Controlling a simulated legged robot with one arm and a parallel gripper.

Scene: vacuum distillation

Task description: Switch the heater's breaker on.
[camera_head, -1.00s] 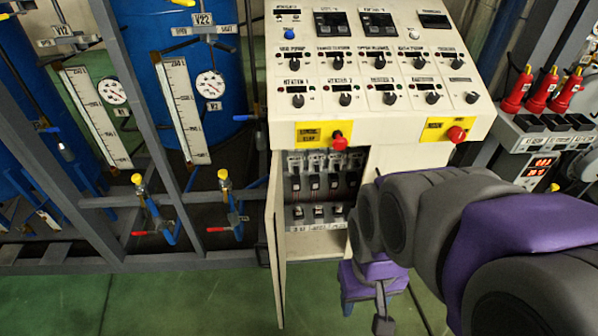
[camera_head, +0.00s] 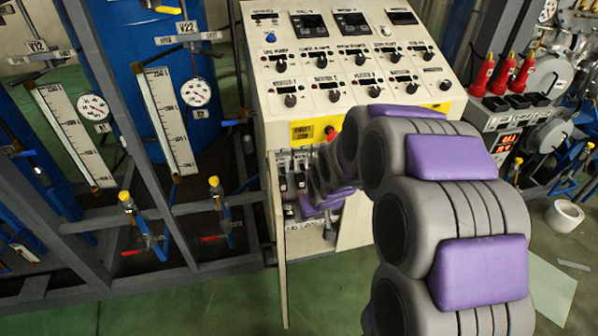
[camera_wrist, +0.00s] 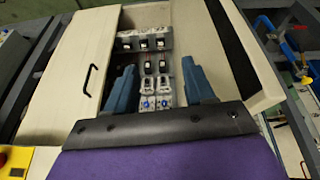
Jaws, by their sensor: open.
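The open breaker cabinet (camera_head: 305,237) under the sloped control panel holds rows of small breakers (camera_head: 281,184). My arm hides much of its right part. In the wrist view, several breakers with dark switches (camera_wrist: 144,42) sit at the back of the cabinet. Two breakers with blue dots (camera_wrist: 155,103) show between the fingers, close to my gripper's base in the picture. Their labels are too small to read, so I cannot tell which is the heater's. My gripper (camera_wrist: 158,64) is open and empty, its two blue fingers apart and pointing at the breakers. In the head view my arm mostly hides it.
The cabinet door (camera_head: 278,240) stands open on the left; its black handle (camera_wrist: 88,80) shows in the wrist view. A red emergency button (camera_head: 330,131) on a yellow plate is just above the opening. Pipes and frames (camera_head: 150,215) stand to the left.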

